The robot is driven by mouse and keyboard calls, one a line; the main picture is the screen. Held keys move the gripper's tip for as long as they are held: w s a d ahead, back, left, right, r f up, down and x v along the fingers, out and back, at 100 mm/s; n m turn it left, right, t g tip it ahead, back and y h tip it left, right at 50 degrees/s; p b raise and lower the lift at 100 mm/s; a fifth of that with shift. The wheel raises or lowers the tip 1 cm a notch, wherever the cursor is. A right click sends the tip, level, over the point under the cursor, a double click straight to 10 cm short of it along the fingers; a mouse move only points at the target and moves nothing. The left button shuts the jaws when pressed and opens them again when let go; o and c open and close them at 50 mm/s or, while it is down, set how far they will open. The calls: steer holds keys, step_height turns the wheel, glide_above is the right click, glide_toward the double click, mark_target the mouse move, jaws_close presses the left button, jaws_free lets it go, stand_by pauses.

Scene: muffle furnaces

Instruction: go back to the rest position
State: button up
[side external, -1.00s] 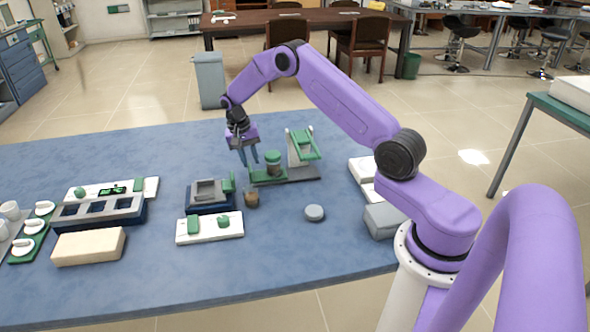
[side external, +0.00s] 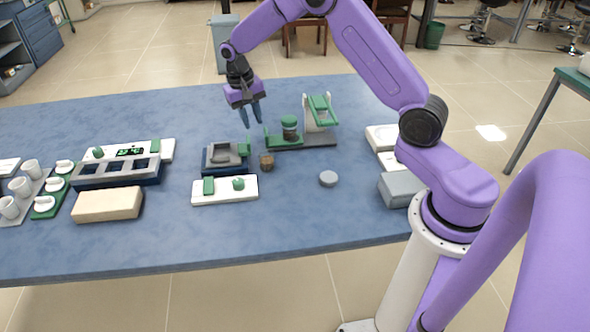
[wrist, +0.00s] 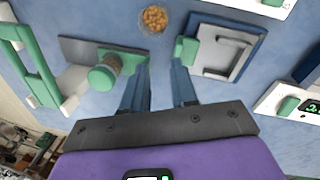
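My gripper (side external: 253,124) hangs in the air over the blue table (side external: 330,225), pointing down. Its two dark blue fingers are apart and empty; in the wrist view the gap between the fingertips (wrist: 160,70) shows only table. Left of the fingers in the wrist view is a green-capped jar (wrist: 108,72), which in the side view (side external: 290,128) stands on a dark base beside a white-and-green stand (side external: 318,112). The fingers look close beside this jar in the wrist view, but apart from it in the side view.
A small grey-and-blue furnace unit (side external: 226,157) and an open container of brown pieces (side external: 266,162) stand nearby. A white panel (side external: 224,190), a grey disc (side external: 328,179), a grey box (side external: 398,190) and a cream block (side external: 107,204) lie around. The table's front middle is clear.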

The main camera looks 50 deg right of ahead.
steer(key=s+a+r+n, duration=0.4)
steer(key=s+a, duration=0.2)
steer(key=s, duration=0.2)
steer(key=s+a+r+n, duration=0.45)
steer(key=s+a, duration=0.25)
steer(key=s, duration=0.2)
steer(key=s+d+n+y, duration=0.1)
steer(key=s+n, duration=0.3)
steer(key=s, duration=0.7)
steer(key=s+d+r+n+t, duration=0.1)
steer(key=s+n, duration=0.4)
steer(key=s, duration=0.5)
steer(key=shift+s+d+r+y, duration=0.25)
steer(key=shift+s+d+y, duration=0.15)
steer(key=shift+d, duration=0.15)
